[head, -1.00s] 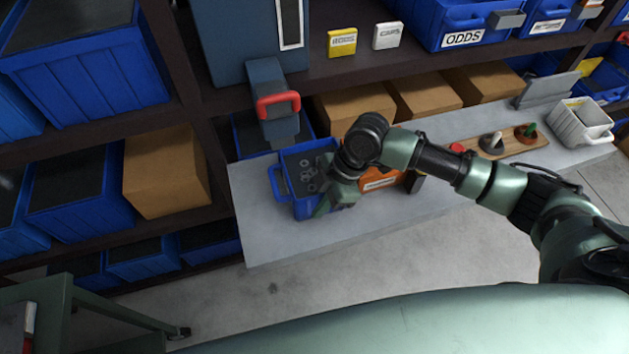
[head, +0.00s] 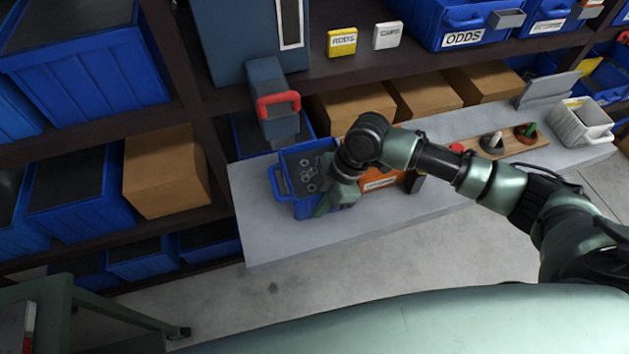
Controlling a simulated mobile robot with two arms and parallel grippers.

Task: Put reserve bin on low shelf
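A small blue bin (head: 284,184) with several metal rings or nuts inside stands on the grey bench at its left part. My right gripper (head: 330,200) is at the bin's right side, low by its front right corner. Its fingers are partly hidden by my own wrist and the bin, so I cannot tell whether they grip the bin wall. An orange bin (head: 382,184) with a white label stands just right of my gripper, partly hidden by my arm. The shelf rack (head: 400,68) stands behind the bench. My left gripper is not in view.
The grey bench (head: 262,236) has free room in front of the blue bin. A wooden board (head: 512,146) with pegs and a white bin (head: 582,122) are at its right. Cardboard boxes (head: 165,178) and blue bins (head: 88,65) fill the shelves. A red-handled device (head: 278,104) overhangs the bench behind the bin.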

